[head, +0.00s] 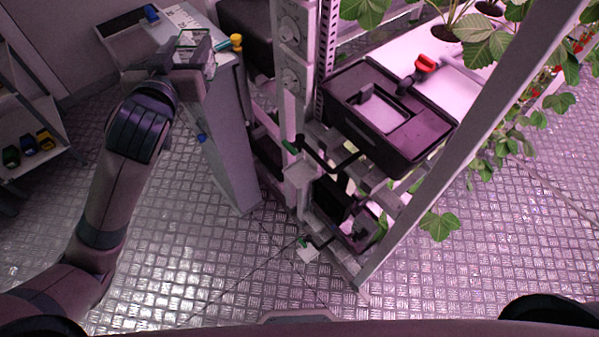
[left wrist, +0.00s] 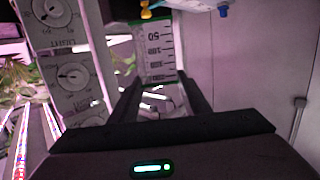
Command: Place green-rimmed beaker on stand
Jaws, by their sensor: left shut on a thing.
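The green-rimmed beaker (head: 192,38) is clear, with its green rim showing in the head view at the upper left. My left gripper (head: 196,52) is shut on it, over a tall grey cabinet-like stand (head: 226,140). In the left wrist view, the beaker (left wrist: 158,50) shows black volume marks between the two fingertips (left wrist: 160,84) of my left gripper. I cannot tell whether the beaker's base touches the grey top. My right gripper is not in view.
A yellow tap-like part (head: 236,41) sits beside the gripper. A rack post with dials (head: 292,45) stands to the right, with a black box (head: 385,115) and plants beyond. A shelf with small coloured items (head: 28,148) is at the left.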

